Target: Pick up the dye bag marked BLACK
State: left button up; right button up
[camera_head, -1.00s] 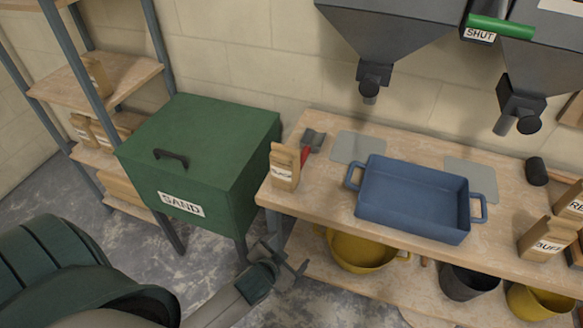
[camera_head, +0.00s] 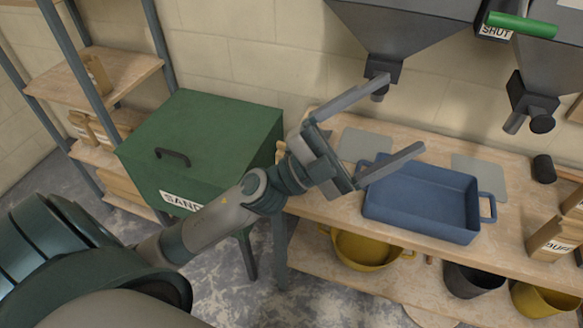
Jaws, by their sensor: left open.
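My left gripper (camera_head: 402,115) is open and empty, raised over the left end of the workbench, its two fingers spread toward the upper right. A paper bag (camera_head: 280,149) at the bench's left end is almost wholly hidden behind my left gripper and wrist; only a sliver shows, and its label cannot be read now. Another paper bag (camera_head: 553,238), marked BUFF, stands at the right of the bench. A further bag (camera_head: 572,204) is cut by the right edge, its label not readable. My right gripper is not in view.
A blue tray (camera_head: 421,200) stands on the bench (camera_head: 320,211), close under the left gripper. A green SAND bin (camera_head: 201,140) stands left of the bench. Grey hoppers (camera_head: 410,28) hang above. Yellow (camera_head: 364,250) and dark tubs (camera_head: 473,280) sit on the lower shelf. Shelves with bags (camera_head: 97,75) stand at far left.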

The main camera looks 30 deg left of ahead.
pick_arm(q)
jog(key=s+d+f+m+g, duration=0.5)
jog(key=s+d+m+g, duration=0.15)
jog(key=m+g, duration=0.75)
jog(key=w+a+f+m+g+y, duration=0.1)
jog(key=w+a+f+m+y, duration=0.1)
jog(key=a+f+y, duration=0.35)
jog(key=w+a+f+n+t+y, duration=0.1)
jog(key=w+a+y, duration=0.3)
jog(key=a, duration=0.8)
jog(key=w+a+f+n+t+y, duration=0.1)
jog(key=w+a+f+n+y, duration=0.2)
jog(key=a+y, duration=0.6)
jog(key=w+a+f, duration=0.1)
jog(key=a, duration=0.2)
jog(key=shift+t, duration=0.3)
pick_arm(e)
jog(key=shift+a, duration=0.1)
pick_arm(q)
jog(key=shift+f, duration=0.1)
